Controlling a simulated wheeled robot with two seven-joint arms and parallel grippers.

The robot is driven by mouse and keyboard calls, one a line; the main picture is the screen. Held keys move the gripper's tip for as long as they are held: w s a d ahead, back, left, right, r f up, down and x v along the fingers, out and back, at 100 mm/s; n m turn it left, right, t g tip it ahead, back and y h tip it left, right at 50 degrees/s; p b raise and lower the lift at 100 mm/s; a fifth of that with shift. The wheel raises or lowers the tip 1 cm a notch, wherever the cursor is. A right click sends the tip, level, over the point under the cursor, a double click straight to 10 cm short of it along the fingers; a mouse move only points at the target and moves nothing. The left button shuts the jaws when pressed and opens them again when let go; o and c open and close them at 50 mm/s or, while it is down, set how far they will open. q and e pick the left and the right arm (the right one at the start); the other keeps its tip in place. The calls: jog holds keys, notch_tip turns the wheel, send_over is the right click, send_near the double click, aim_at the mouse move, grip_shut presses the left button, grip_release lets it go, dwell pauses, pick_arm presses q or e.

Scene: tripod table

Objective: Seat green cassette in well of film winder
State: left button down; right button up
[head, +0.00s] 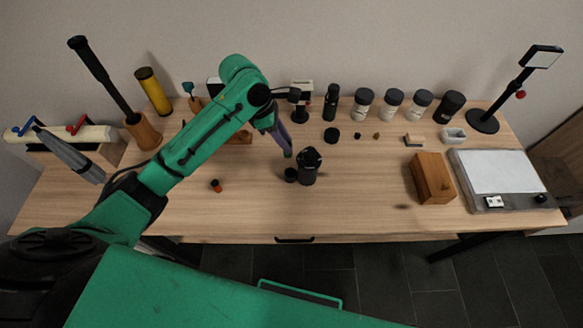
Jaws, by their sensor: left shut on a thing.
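My left gripper (286,151) hangs over the middle of the table and points down. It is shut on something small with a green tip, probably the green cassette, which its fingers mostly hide. Just below and to the right stands a black upright device (308,168) with an uneven top, likely the film winder. Its well cannot be made out. The held thing appears above and left of it, apart from it. My right gripper is not in view.
An orange-and-black canister (216,185) is at the front left. Jars and bottles line the back. A wooden block (433,178) and a light panel (497,172) are at right. The front middle is clear.

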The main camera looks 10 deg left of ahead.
pick_arm(q)
notch_tip(320, 180, down, 6)
jog(key=shift+w+r, duration=0.1)
jog(key=shift+w, duration=0.05)
jog(key=f, duration=0.6)
jog(key=shift+d+f, duration=0.15)
jog(key=shift+d, duration=0.15)
jog(key=shift+f, duration=0.3)
jog(key=shift+w+d+f, duration=0.1)
jog(key=shift+d, duration=0.05)
jog(key=c, duration=0.7)
grip_release()
jog(key=shift+o, duration=0.2)
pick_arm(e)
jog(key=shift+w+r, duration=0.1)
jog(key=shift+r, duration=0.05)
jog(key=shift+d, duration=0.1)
